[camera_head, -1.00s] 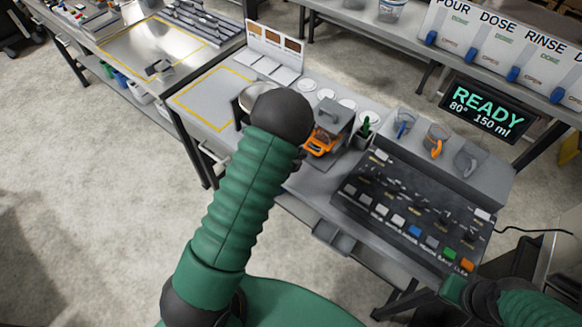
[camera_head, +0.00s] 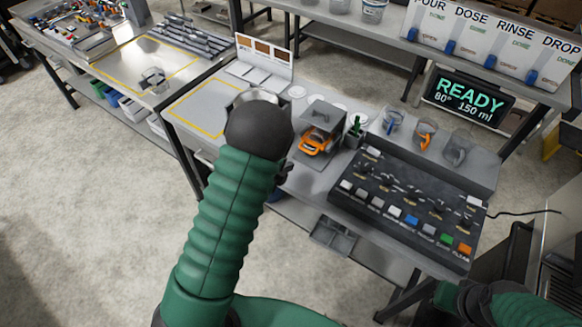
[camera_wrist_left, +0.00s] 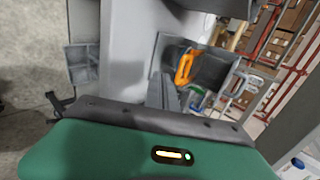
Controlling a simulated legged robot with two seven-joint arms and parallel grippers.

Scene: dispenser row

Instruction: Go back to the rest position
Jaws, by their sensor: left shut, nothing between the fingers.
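My left arm, with a green ribbed sleeve and a black rounded joint, rises through the middle of the head view. It hides most of my left gripper (camera_head: 284,171), of which only a dark bit shows beside the arm, near the front edge of the bench. In the left wrist view the dark grey fingers of the left gripper (camera_wrist_left: 170,93) are shut with nothing between them. An orange-handled object shows beyond them. My right arm shows at the lower right of the head view; its gripper is not seen.
The grey bench holds an orange-and-grey device (camera_head: 317,140), a button panel (camera_head: 405,215) and several clear cups with coloured handles. A black READY screen (camera_head: 467,96) stands behind. A metal bin (camera_head: 334,236) hangs below the front edge. Open floor lies at left.

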